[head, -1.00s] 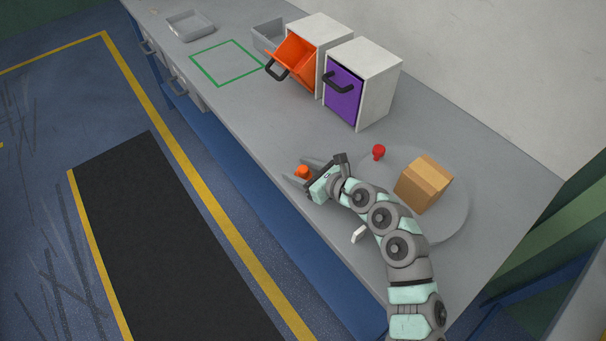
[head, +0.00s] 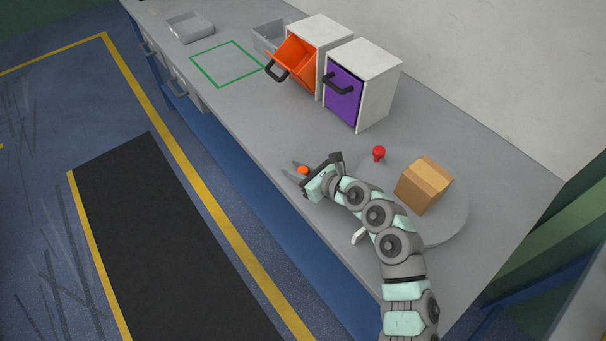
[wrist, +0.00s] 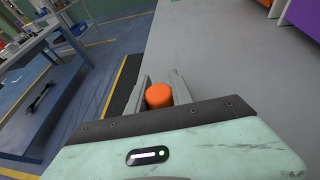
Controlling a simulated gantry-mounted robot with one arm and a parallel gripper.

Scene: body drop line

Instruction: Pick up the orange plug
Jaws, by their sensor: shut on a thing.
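The orange plug (head: 303,170) is a small rounded piece near the front edge of the grey bench. In the wrist view the orange plug (wrist: 159,95) sits between the two grey fingers. My gripper (head: 299,171) is shut on it, and it also shows in the wrist view (wrist: 161,88). The plug's lower part is hidden, so I cannot tell whether it touches the bench.
A white cabinet with a tilted-open orange bin (head: 294,59) and one with a purple front (head: 343,97) stand behind. A green outlined square (head: 207,52) is empty.

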